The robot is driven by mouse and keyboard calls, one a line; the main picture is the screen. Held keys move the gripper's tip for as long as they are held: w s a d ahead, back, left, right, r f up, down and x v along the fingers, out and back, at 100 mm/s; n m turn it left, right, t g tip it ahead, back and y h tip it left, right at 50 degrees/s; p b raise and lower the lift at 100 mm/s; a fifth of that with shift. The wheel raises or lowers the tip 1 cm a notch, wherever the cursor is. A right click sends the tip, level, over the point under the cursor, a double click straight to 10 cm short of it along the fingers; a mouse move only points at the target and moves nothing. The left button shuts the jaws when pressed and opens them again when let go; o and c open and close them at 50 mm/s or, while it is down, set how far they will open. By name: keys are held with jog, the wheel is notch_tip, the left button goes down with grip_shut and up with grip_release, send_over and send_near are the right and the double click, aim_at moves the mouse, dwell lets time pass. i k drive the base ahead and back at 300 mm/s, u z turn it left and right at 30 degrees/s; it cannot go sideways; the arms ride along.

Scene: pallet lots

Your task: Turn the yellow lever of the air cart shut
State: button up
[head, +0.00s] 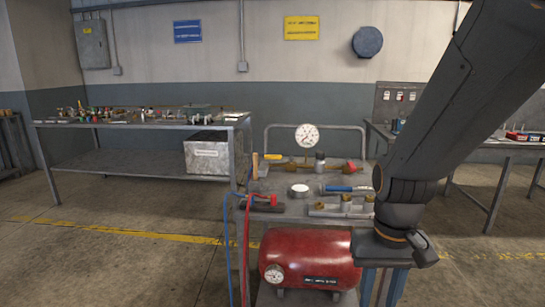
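The air cart (307,175) stands ahead of me, with a red tank (315,250) on its lower shelf. A small yellow bar, which looks like the yellow lever (273,157), lies nearly level at the left end of a brass pipe on the cart's top. A round white gauge (307,136) stands above this pipe. My arm comes down from the upper right, and its dark wrist is at the cart's right front corner, well to the right of and nearer than the yellow lever. My gripper's fingertips cannot be made out.
A red handle (350,167) is at the pipe's right end. A blue-handled tool (345,189) and brass fittings (345,204) lie on the cart. Blue and red hoses hang at its left. A cluttered bench (140,124) is left, another table (500,145) right. Floor is clear left of the cart.

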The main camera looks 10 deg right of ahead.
aim_at(267, 156)
jog(key=u, duration=0.85)
jog(key=i, duration=0.9)
jog(key=z, duration=0.3)
